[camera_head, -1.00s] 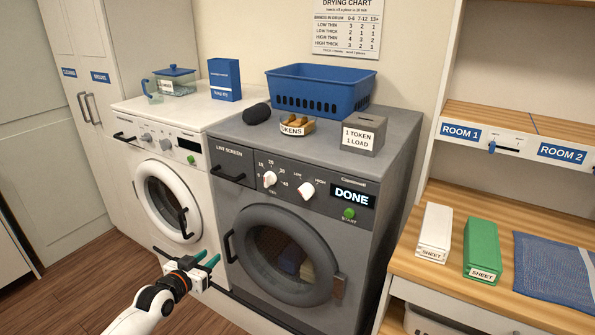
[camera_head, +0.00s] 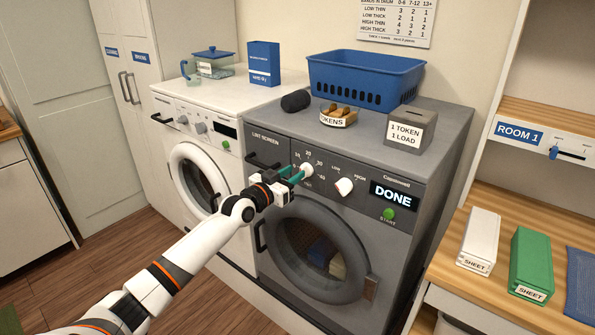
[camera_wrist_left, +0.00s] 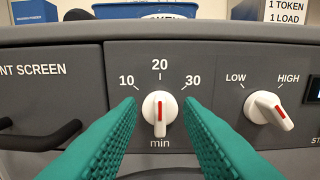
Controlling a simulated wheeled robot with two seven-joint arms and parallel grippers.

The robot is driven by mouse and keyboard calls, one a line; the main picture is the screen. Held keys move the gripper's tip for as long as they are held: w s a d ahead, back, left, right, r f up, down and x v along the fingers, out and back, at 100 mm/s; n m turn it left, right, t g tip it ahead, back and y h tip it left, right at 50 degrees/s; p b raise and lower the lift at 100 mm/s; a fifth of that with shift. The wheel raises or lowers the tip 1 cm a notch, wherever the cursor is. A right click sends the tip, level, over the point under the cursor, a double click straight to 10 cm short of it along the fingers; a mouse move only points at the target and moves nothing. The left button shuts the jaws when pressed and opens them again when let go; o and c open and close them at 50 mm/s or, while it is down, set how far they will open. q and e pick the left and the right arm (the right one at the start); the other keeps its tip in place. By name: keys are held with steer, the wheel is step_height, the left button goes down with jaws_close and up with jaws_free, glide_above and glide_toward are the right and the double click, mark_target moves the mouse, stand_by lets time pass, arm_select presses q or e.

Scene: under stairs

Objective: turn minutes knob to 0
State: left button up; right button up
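The minutes knob (camera_head: 307,169) is a white dial on the grey dryer's control panel. In the left wrist view the knob (camera_wrist_left: 160,107) is centred above "min". Its red line stands near vertical, toward the lower part of the knob. The labels 10, 20 and 30 show around it; the 0 and 40 marks are hidden by the fingers. My left gripper (camera_head: 296,175) is at the panel, with its teal fingers open on either side of the knob. In the wrist view gaps show between the fingers (camera_wrist_left: 160,122) and the knob. My right gripper is not in view.
The low/high knob (camera_head: 344,186) is right of the minutes knob, then the DONE display (camera_head: 393,196) and green start button (camera_head: 389,214). The lint screen handle (camera_head: 262,162) is to the left. A token dish (camera_head: 338,121) and blue basket (camera_head: 365,81) stand on top.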

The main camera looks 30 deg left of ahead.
arm_select(q)
steer(key=shift+w+d, duration=0.1)
steer(key=shift+w, duration=1.25)
jaws_close()
